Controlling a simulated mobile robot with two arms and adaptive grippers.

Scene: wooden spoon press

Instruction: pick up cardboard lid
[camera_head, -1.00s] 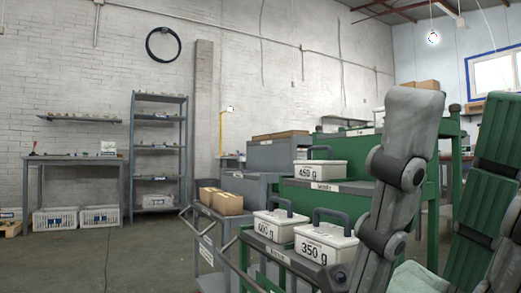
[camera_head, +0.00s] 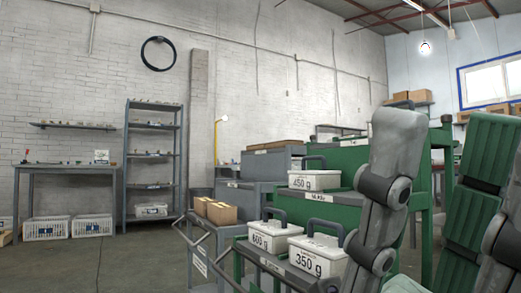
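I cannot pick out a cardboard lid for certain. Cardboard boxes (camera_head: 221,212) stand on a grey cart in the middle, and a flat brown cardboard piece (camera_head: 275,145) lies on top of a grey cabinet behind. More cardboard boxes (camera_head: 412,97) sit on a shelf at the back right. Large grey and green arm links fill the right side and hide part of the carts. Neither gripper's fingertips show.
White boxes with dark handles, marked 600 g (camera_head: 273,236), 350 g (camera_head: 318,255) and 450 g (camera_head: 314,178), stand on green carts. A grey shelf rack (camera_head: 153,160) and a workbench (camera_head: 66,168) line the wall. The floor (camera_head: 95,265) at left is open.

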